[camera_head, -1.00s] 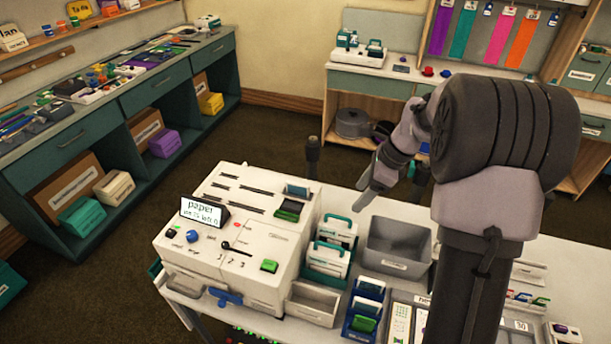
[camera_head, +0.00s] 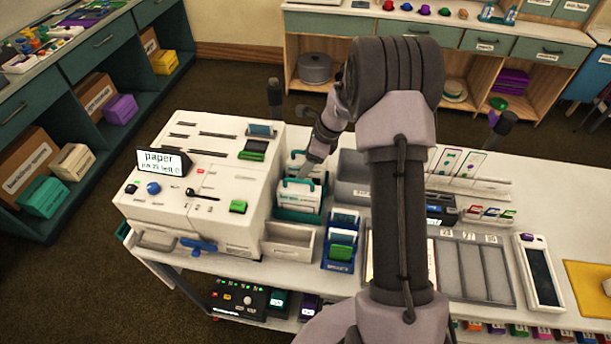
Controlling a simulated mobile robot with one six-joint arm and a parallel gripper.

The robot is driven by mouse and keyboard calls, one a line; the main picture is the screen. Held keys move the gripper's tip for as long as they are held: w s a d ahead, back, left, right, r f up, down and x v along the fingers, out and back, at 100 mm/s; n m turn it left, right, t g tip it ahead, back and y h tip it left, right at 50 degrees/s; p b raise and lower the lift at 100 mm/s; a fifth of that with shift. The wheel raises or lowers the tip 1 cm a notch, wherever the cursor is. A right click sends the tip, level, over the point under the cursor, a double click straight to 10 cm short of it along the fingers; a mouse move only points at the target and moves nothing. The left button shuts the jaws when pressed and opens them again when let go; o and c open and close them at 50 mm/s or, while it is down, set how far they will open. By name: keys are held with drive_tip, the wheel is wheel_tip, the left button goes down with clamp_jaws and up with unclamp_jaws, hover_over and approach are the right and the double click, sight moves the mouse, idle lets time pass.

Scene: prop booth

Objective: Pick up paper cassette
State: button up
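The front cassette (camera_head: 298,198) has a teal base and a label too small to read. The rear cassette (camera_head: 297,163) is partly hidden by the front one and my gripper. My gripper (camera_head: 307,168) points down at the front cassette's handle, close to its top right. I cannot tell whether it touches the handle, and its fingers are too small to show whether they are open or shut.
The white machine (camera_head: 190,190) with a "paper" display (camera_head: 163,162) stands close on the left. A grey bin (camera_head: 350,180) is right of the cassettes. An empty white tray (camera_head: 289,243) and a blue holder with cards (camera_head: 342,240) stand in front. My arm hides part of the table.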

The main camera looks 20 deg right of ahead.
drive_tip(key=shift+r, duration=0.15)
drive_tip(key=shift+c, duration=0.4)
clamp_jaws()
wheel_tip(320, 180, up, 18)
drive_tip(key=p, duration=0.5)
